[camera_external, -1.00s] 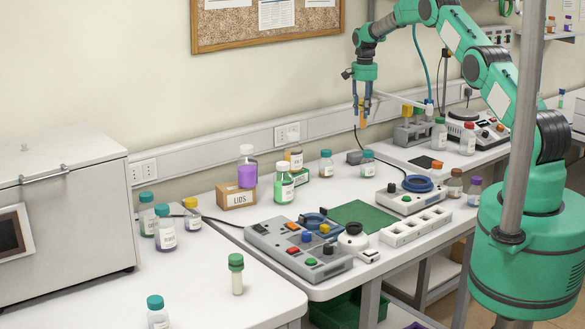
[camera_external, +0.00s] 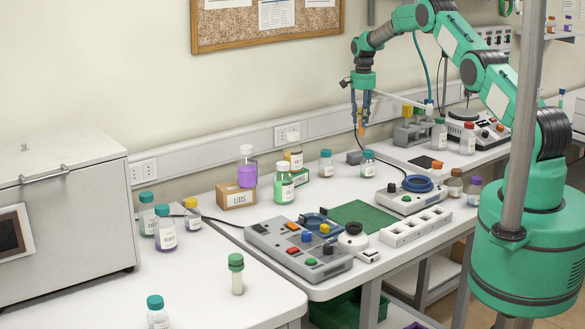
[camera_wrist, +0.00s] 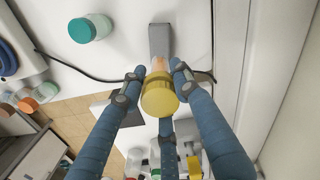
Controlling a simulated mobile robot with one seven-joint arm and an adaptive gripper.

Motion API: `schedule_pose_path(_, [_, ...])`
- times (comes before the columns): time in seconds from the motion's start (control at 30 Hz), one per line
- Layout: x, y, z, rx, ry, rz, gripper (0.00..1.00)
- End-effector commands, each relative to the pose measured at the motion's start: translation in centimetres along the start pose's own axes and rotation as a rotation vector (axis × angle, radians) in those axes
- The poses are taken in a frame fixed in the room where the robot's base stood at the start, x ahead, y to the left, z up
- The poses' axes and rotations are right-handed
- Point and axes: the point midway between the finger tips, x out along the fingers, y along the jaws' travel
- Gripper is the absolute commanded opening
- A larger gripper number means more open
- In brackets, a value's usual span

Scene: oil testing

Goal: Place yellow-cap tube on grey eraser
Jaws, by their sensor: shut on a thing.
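My gripper (camera_external: 362,112) is shut on the yellow-cap tube (camera_external: 362,130) and holds it in the air near the back wall. In the wrist view my gripper's fingers (camera_wrist: 160,85) surround its yellow cap (camera_wrist: 159,101), and part of the orange body (camera_wrist: 160,66) shows beyond. The grey eraser (camera_external: 355,158) lies on the bench below the tube, against the wall side. In the wrist view the grey eraser (camera_wrist: 160,40) is a long block just beyond the tube, its near end partly hidden. I cannot tell the exact gap between tube and eraser.
A teal-capped bottle (camera_external: 368,163) stands close to the eraser, also seen in the wrist view (camera_wrist: 90,28). A black cable (camera_external: 378,160) runs beside it. A rack (camera_external: 402,136) holding tubes stands to the right. A green mat (camera_external: 358,215) lies in front.

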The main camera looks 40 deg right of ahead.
Motion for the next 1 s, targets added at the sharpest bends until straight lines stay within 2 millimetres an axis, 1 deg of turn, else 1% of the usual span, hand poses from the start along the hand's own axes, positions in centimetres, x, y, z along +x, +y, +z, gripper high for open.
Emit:
schedule_pose_path(0.03, [0.8, 0.0, 0.0, 0.0, -0.001, 0.001, 0.03])
schedule_pose_path(0.2, [2.3, -0.1, -0.1, 0.0, 0.001, -0.001, 0.03])
schedule_pose_path(0.67, [3.0, 0.0, 0.0, 0.0, 0.0, 0.0, 0.03])
schedule_pose_path(1.0, [6.0, 0.0, 0.0, 0.0, 0.0, 0.0, 0.03])
